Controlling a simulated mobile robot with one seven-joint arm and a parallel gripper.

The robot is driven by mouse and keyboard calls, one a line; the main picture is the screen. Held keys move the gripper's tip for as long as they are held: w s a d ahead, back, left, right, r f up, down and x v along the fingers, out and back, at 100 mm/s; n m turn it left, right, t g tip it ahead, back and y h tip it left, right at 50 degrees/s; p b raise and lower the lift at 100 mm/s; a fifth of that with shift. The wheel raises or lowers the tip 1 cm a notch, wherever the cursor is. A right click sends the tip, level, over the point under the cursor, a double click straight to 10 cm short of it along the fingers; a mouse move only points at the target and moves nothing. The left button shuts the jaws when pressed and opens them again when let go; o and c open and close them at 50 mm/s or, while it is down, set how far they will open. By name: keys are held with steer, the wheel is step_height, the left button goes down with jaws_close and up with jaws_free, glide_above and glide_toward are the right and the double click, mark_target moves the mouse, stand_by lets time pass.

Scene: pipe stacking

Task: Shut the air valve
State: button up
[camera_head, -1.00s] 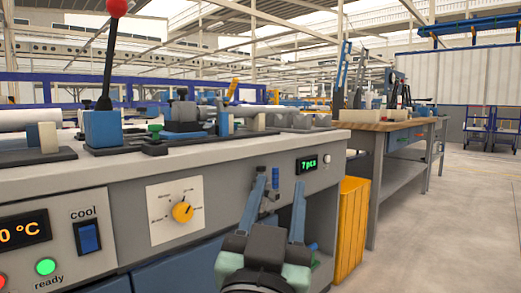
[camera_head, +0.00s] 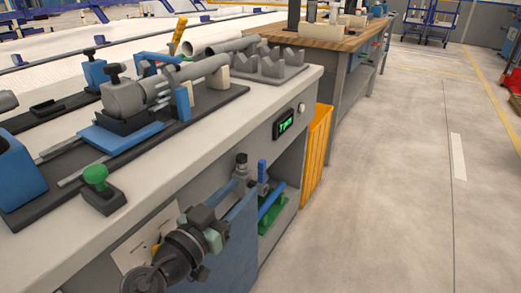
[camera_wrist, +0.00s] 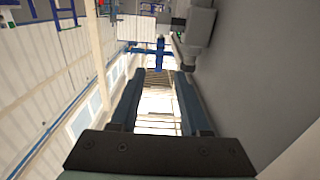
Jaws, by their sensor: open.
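The air valve (camera_head: 262,171) is on the front of the grey console, with an upright blue lever on a small grey body. My gripper (camera_head: 238,190) is in front of the console, just left of the valve in the head view; one finger is partly hidden. In the wrist view, my gripper (camera_wrist: 159,74) has its two blue-grey fingers apart with nothing between them. A blue cross-shaped part, seemingly the valve lever (camera_wrist: 160,54), shows just beyond the fingertips, roughly centred between them. I cannot tell whether it touches them.
A dark knobbed fitting (camera_head: 242,162) sits beside the valve. An orange bin (camera_head: 316,155) stands right of the console. Pipes and clamps (camera_head: 150,92) cover the console top. The floor (camera_head: 400,180) at right is clear.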

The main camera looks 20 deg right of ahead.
mark_target(264, 168)
steer(key=b+x, duration=0.3)
steer(key=x, duration=0.9)
steer(key=shift+s, duration=0.1)
jaws_close()
stand_by(1.0)
